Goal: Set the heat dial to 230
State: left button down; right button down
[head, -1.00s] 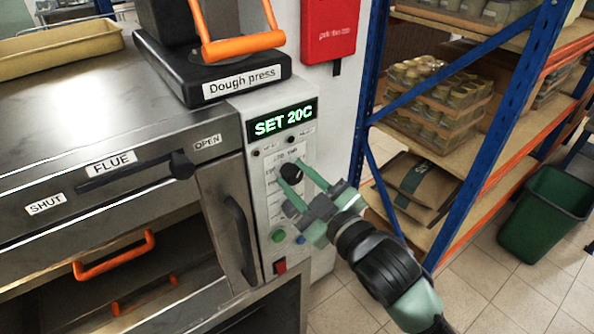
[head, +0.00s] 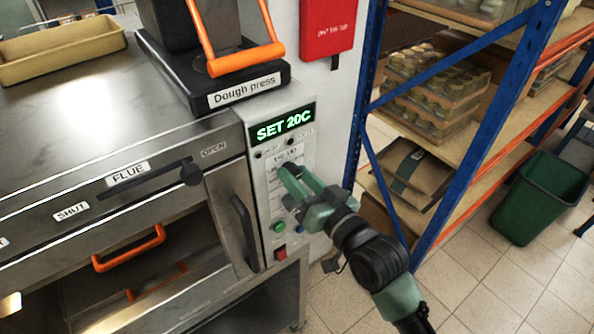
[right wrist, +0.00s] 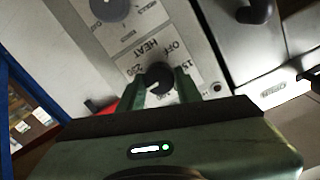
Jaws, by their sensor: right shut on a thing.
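The heat dial (right wrist: 159,76) is a round black knob on the oven's pale control panel (head: 262,209). In the right wrist view it sits between the two green fingers of my right gripper (right wrist: 161,92), which is shut on it. The label around it shows HEAT, OFF and 230; a pale pointer mark shows on the knob. In the head view my right gripper (head: 293,181) reaches the panel from the right and mostly hides the dial. The green display (head: 284,125) above reads SET 20C. My left gripper is not in view.
A second dial (right wrist: 110,6) shows in the right wrist view. Below the heat dial are a green button (head: 279,226) and a red switch (head: 280,253). The dough press (head: 235,75) stands above the panel. The flue lever (head: 190,174) and door handle (head: 244,233) are left.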

jog(key=m, duration=0.3)
jog(key=shift+f+m, duration=0.15)
jog(key=shift+m, duration=2.35)
jog(key=c, duration=1)
grip_release()
jog(key=shift+o, duration=0.2)
jog(key=shift+d, duration=0.1)
